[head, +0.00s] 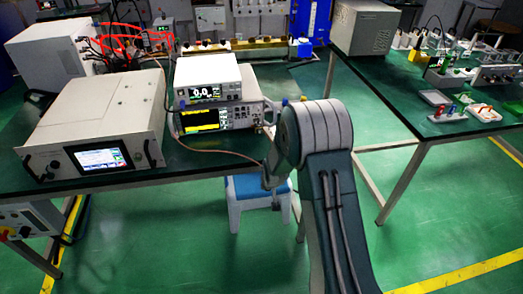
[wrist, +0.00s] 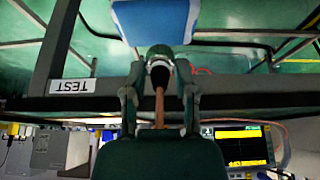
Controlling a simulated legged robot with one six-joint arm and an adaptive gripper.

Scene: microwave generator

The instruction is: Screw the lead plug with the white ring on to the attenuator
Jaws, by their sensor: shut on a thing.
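My gripper (wrist: 160,66) is shut on the lead plug (wrist: 159,76) in the wrist view, with a finger on each side of it. The plug's end looks dark and round with a pale rim. A brown lead (wrist: 159,107) runs from it back between the fingers. In the head view my gripper (head: 272,175) is partly hidden by my arm, in front of the bench edge, and the brown lead (head: 222,152) runs to it from the left. I cannot make out the attenuator for certain in either view.
A large white instrument (head: 105,115) and two stacked meters (head: 208,85) stand on the dark bench. A blue stool (head: 250,188) is below the bench edge; its blue top (wrist: 155,20) shows in the wrist view. A second bench (head: 400,115) stands right.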

